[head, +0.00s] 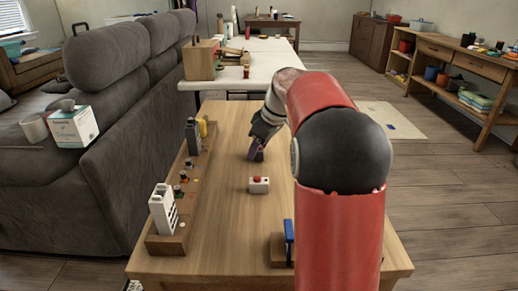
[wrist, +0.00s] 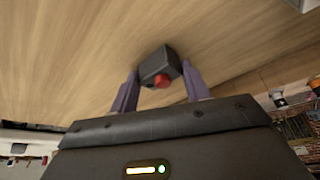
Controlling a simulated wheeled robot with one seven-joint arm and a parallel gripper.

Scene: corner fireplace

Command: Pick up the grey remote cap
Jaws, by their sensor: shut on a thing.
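The grey remote cap appears as a small dark grey block (wrist: 155,63) with a red round part on the side facing the wrist camera. My gripper (wrist: 160,86) has its two purple fingers on either side of the block, shut on it. In the head view my gripper (head: 256,150) points down at the wooden table (head: 225,235), just behind a white box with a red button. The block is mostly hidden there by the fingers. I cannot tell whether it touches the table.
The white button box (head: 259,187) stands just in front of my gripper. A wooden rack (head: 168,240) with a white device and small parts runs along the table's left side. A blue item (head: 289,240) stands at the front. A white table (head: 275,70) is behind.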

